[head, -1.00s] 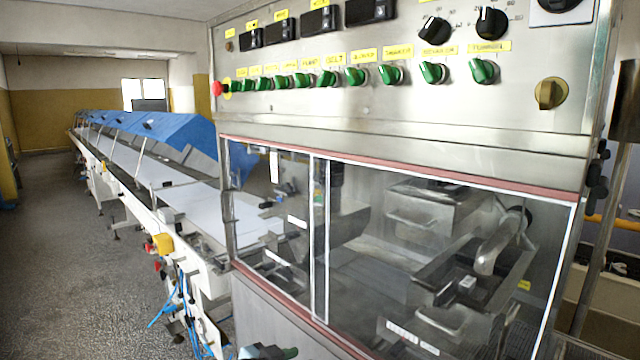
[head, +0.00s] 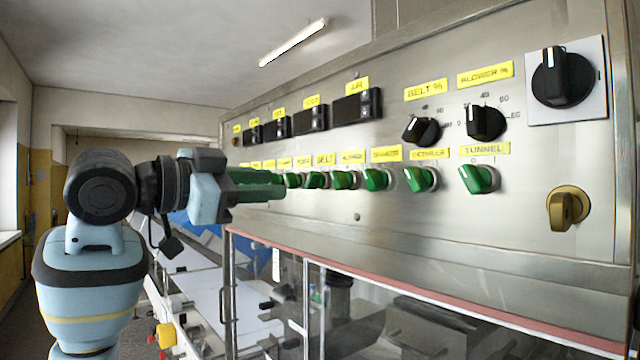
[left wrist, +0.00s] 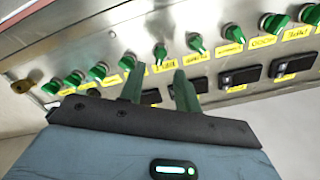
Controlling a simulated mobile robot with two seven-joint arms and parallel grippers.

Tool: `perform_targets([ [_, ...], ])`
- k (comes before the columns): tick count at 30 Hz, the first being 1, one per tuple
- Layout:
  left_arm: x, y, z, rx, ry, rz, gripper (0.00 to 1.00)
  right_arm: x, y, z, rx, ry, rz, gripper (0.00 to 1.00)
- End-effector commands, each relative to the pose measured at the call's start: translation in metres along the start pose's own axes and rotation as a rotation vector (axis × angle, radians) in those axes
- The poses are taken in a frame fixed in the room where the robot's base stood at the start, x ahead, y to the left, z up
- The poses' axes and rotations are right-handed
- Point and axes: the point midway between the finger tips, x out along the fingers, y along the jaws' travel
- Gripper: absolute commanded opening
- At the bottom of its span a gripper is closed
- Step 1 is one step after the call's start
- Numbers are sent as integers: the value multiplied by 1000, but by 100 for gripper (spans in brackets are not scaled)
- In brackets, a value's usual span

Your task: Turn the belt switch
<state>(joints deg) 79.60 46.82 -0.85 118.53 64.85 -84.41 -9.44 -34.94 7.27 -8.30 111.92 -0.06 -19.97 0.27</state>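The belt switch (head: 315,180) is a green knob below the yellow BELT label (head: 325,160), in the row of green switches on the steel panel. In the left wrist view the belt switch (left wrist: 160,52) shows beyond and between my two green fingers. My left gripper (head: 280,184) reaches in from the left, its fingers pointing along the panel's switch row. In the left wrist view, the left gripper (left wrist: 159,73) has its fingers apart with nothing held between them. Whether a finger touches the panel I cannot tell. My right gripper is not in view.
Neighbouring green switches, such as the TUNNEL switch (head: 480,178), line the row. Black dials (head: 486,122) and a brass knob (head: 568,210) are at the right. A glazed housing (head: 400,320) lies below the panel.

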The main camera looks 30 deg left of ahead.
Motion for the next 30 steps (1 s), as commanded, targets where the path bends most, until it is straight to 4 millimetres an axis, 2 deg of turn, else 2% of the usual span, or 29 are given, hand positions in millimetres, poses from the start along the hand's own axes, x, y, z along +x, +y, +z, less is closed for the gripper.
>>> perform_targets([
  [8,-1,-1,-3,5,2,0,33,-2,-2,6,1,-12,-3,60],
  [11,8,-1,-3,2,4,2,33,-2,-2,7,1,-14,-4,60],
  [21,57,-1,-4,3,4,1,33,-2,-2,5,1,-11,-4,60],
  [30,75,-1,-4,5,3,-1,33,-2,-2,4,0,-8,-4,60],
])
